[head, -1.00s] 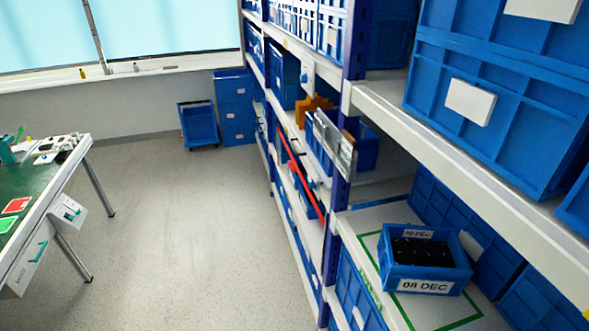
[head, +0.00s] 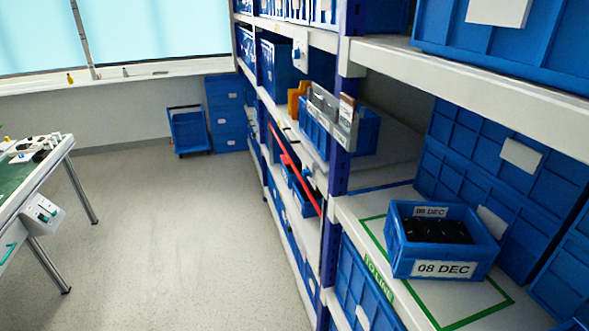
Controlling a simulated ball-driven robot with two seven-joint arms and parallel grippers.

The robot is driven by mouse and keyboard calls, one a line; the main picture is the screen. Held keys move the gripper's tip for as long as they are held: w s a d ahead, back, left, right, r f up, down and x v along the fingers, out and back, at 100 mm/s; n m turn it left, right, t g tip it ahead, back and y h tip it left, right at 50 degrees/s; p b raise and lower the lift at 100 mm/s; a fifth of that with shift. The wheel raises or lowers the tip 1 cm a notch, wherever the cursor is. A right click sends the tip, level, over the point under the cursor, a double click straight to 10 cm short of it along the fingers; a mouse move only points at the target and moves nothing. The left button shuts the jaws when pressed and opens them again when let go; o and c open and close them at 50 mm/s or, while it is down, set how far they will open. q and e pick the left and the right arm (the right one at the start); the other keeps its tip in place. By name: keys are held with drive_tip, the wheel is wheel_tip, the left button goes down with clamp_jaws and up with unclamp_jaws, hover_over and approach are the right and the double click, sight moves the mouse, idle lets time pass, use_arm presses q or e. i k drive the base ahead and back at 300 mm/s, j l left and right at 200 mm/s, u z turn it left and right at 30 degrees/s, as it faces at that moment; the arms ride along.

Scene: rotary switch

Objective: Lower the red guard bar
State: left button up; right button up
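The red guard bar (head: 294,170) is a thin red bar on the aisle side of the shelving, in the middle of the view. It slopes across the front of a middle bay, its far end higher in the picture than its near end. A small white box-like part (head: 314,177) sits by its near end. Blue bins show behind the bar. I cannot tell at this distance how the bar is mounted. Neither of my grippers shows in the head view.
The blue-post shelving (head: 340,140) runs along the right. A blue bin marked 08 DEC (head: 440,243) stands on the near shelf inside a green outline. A workbench (head: 22,185) is at the left. The grey floor (head: 170,225) between is clear. A blue cart (head: 188,130) stands at the back.

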sight(287, 161)
drive_tip(key=i+j+z, duration=0.15)
drive_tip(key=z, duration=0.25)
drive_tip(key=i+j+z, duration=0.25)
drive_tip(key=z, duration=0.15)
drive_tip(key=i, duration=0.05)
